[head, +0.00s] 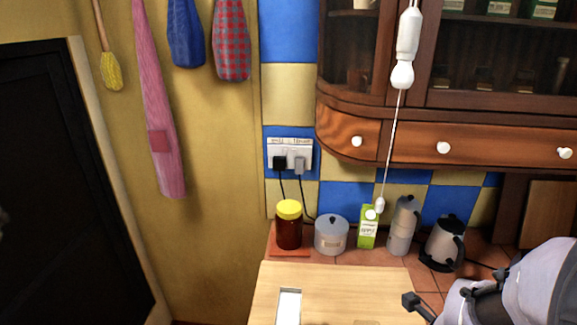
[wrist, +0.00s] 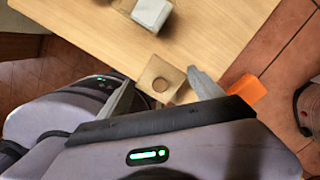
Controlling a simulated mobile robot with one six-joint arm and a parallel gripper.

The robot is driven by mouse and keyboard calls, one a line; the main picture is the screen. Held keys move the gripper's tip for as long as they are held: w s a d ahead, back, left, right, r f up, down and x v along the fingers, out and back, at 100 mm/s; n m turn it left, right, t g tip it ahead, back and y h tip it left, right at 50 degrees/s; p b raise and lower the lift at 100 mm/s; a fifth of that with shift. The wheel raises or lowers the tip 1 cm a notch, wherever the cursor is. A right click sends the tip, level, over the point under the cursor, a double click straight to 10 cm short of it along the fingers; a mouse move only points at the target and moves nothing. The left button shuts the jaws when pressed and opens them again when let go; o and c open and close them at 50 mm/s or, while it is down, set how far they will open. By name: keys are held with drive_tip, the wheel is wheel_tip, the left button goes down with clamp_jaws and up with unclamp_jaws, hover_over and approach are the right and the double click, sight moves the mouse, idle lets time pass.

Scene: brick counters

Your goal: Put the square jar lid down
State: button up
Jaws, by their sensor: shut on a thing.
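My gripper (wrist: 160,79) shows in the wrist view with its two grey fingers on either side of a square, wood-coloured lid (wrist: 156,69). The lid has a round knob and the gripper is shut on it. The lid is over the front edge area of a pale wooden worktop (wrist: 215,25); I cannot tell whether it touches the wood. A white jar (wrist: 152,12) stands on the worktop beyond the lid. In the head view the fingertips cannot be made out, and a tan sliver at the bottom edge is too cut off to identify.
The worktop (head: 335,285) is largely bare, with a white rectangular thing (head: 288,306) on its left. A pull cord (head: 392,140) hangs above.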

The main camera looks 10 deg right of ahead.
drive_tip(key=w+d, duration=0.2)
drive_tip(key=w+d+f+b, duration=0.1)
drive_tip(key=w+d, duration=0.1)
drive_tip(key=w+d+b, duration=0.1)
drive_tip(key=w+d, duration=0.1)
drive_tip(key=shift+d+f, duration=0.15)
drive_tip(key=shift+f, duration=0.15)
drive_tip(key=f+b, duration=0.3)
drive_tip(key=f, duration=0.1)
drive_tip(key=shift+w+d, duration=0.15)
drive_tip(key=shift+d, duration=0.15)
drive_tip(key=shift+r, duration=0.3)
drive_tip(key=shift+f, duration=0.25)
drive_tip(key=o, duration=1.3)
drive_tip(key=shift+r, duration=0.1)
drive_tip(key=shift+r, duration=0.1)
